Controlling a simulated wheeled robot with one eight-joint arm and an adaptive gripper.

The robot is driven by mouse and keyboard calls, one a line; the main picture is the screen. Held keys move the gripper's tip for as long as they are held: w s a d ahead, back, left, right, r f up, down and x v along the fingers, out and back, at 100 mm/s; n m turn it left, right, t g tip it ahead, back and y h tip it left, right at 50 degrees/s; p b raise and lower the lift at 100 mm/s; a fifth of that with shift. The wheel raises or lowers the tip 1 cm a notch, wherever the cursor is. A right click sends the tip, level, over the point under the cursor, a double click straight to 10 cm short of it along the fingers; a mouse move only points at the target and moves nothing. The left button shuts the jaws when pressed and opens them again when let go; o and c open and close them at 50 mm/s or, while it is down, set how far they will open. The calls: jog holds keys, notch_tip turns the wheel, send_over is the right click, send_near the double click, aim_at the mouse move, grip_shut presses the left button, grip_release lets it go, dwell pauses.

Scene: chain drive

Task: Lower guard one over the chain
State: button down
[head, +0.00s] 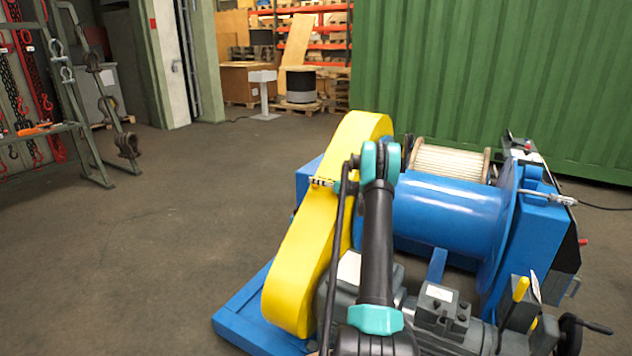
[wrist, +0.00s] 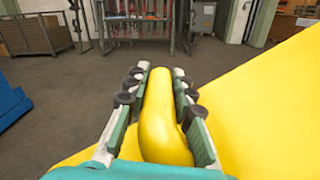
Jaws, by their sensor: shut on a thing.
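The yellow guard (head: 325,225) is a long rounded cover that slopes down along the left side of the blue winch in the head view. It hides whatever lies beneath it, so no chain shows on the drive. In the wrist view, my gripper (wrist: 158,85) is shut on a rounded yellow handle (wrist: 162,115), with a finger on each side. The yellow guard surface (wrist: 262,110) spreads out behind and to the right of the handle. In the head view my arm reaches over the winch to the guard, and the fingers are mostly hidden there.
The blue winch drum (head: 450,210) and a grey motor (head: 440,305) stand right of the guard. A yellow-handled lever (head: 520,289) rises at lower right. A rack with hanging chains (head: 45,90) stands far left. The floor (head: 150,240) left of the winch is clear.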

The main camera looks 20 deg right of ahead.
jog(key=shift+w+d+f, duration=0.1)
jog(key=shift+w+d, duration=0.15)
jog(key=shift+d, duration=0.15)
jog(key=c, duration=1.3)
grip_release()
jog(key=shift+w+d+f, duration=0.1)
jog(key=shift+w+f, duration=0.05)
jog(key=shift+f, duration=0.05)
jog(key=shift+s, duration=0.2)
jog(key=v, duration=1.1)
jog(key=shift+s+d, duration=0.2)
jog(key=shift+s, duration=0.1)
jog(key=shift+r, duration=0.1)
jog(key=shift+d, duration=0.1)
